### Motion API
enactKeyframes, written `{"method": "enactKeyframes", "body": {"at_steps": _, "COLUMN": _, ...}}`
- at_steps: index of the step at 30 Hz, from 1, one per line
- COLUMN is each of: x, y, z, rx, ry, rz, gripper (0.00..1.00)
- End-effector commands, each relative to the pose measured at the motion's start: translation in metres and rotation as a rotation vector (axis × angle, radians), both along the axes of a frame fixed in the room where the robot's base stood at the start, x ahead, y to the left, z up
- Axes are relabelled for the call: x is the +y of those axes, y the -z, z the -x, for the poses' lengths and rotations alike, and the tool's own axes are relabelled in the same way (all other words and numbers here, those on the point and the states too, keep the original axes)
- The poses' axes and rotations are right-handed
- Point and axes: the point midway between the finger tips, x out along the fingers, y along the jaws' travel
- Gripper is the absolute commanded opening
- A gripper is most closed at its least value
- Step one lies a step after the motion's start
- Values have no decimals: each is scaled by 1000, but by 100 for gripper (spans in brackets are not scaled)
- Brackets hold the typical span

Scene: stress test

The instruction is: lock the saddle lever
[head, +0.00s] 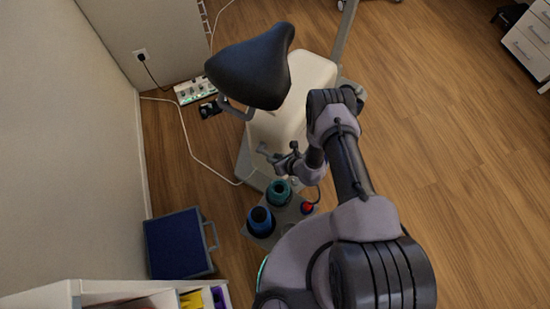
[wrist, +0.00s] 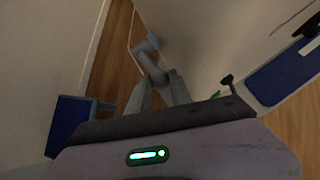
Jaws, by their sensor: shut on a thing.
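The black saddle (head: 252,68) sits on top of a white machine body (head: 311,80) in the head view. A small grey lever (head: 264,149) sticks out from the near side of the body, below the saddle. My gripper (head: 276,160) is at this lever. In the wrist view the grey lever (wrist: 150,62) reaches away from between the two fingers of my gripper (wrist: 160,80), which are shut on its near end. The lever's pivot is not clear in either view.
A teal bottle (head: 279,189) and a blue bottle (head: 261,220) stand in a grey holder close below my gripper, beside a red round part (head: 307,208). A blue box (head: 178,243) stands by the left wall. A white cable (head: 190,143) crosses the floor.

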Motion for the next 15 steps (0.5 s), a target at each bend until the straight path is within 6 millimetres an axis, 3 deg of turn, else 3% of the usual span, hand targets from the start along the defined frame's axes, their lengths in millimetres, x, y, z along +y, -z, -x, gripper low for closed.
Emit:
{"method": "enactKeyframes", "body": {"at_steps": 5, "x": -1, "y": 2, "z": 1, "rx": -5, "ry": 3, "rz": -10, "gripper": 0}}
{"method": "enactKeyframes", "body": {"at_steps": 15, "x": -1, "y": 31, "z": 0, "rx": -199, "ry": 4, "rz": -295, "gripper": 0}}
